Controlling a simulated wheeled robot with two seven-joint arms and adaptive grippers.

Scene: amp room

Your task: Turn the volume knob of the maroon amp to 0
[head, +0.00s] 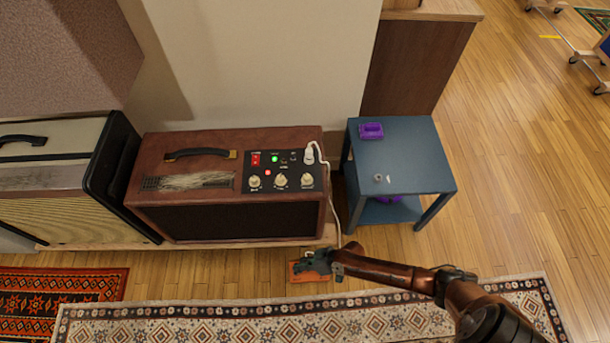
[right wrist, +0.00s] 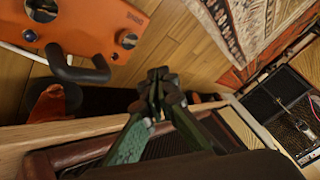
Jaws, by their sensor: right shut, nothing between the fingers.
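The maroon amp (head: 230,215) stands upright left of centre in the head view, handle and control panel on top. The panel (head: 284,170) has three cream knobs in a row: left (head: 254,182), middle (head: 281,181) and right (head: 307,181). Their labels and settings are too small to read. My right gripper (head: 312,262) is shut and empty, in front of the amp's lower right corner in the picture, apart from the knobs. In the right wrist view its fingers (right wrist: 160,85) meet, with part of the amp (right wrist: 75,153) behind them. My left gripper is not in view.
A white cable (head: 331,200) runs from the panel down the amp's right side. A blue table (head: 420,165) with a purple item (head: 371,130) stands right. An orange box (head: 309,276) lies under my gripper; it also shows in the right wrist view (right wrist: 85,22). A cream amp (head: 60,215) stands left.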

